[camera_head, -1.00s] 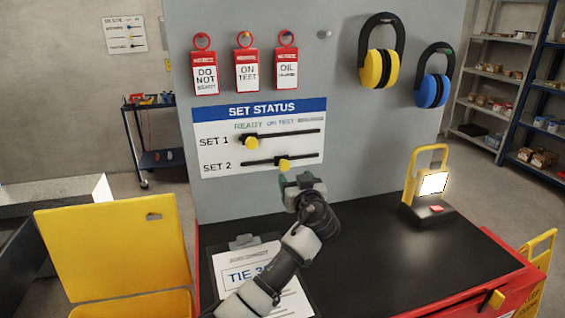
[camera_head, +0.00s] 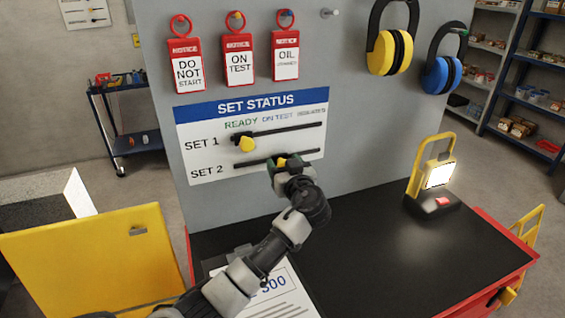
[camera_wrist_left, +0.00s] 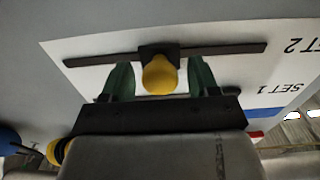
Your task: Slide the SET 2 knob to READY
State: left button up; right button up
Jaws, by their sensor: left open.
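The SET STATUS board (camera_head: 205,165) is on the grey panel, with READY at the left of its headings, ON TEST in the middle and a third heading at the right. The SET 2 knob (camera_wrist_left: 160,75) is yellow on a dark slider; in the head view it shows partly behind my gripper, below ON TEST. My left gripper (camera_head: 286,164) is at the knob. In the left wrist view its two green fingers (camera_wrist_left: 160,80) stand open, one on each side of the knob, with small gaps. The SET 1 knob (camera_head: 246,144) sits at the left of its slot, under READY.
Three red tags (camera_head: 238,60) and two pairs of ear defenders (camera_head: 390,50) hang above and right of the board. A lit work lamp (camera_head: 438,176) stands on the black worktop (camera_head: 390,240). An open yellow box (camera_head: 90,260) is at lower left.

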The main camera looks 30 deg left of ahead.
pick_arm(q)
jog(key=shift+c, duration=1.4)
grip_shut()
jog(key=s+a, duration=0.6)
jog(key=s, duration=0.1)
jog(key=shift+a+b, duration=0.15)
jog(key=shift+b, duration=0.25)
jog(key=shift+w, duration=0.1)
jog(key=shift+c, duration=0.3)
grip_release()
jog(key=o, duration=0.3)
jog(key=shift+s+a, duration=0.15)
jog(key=shift+s, duration=0.05)
jog(key=shift+o, duration=0.2)
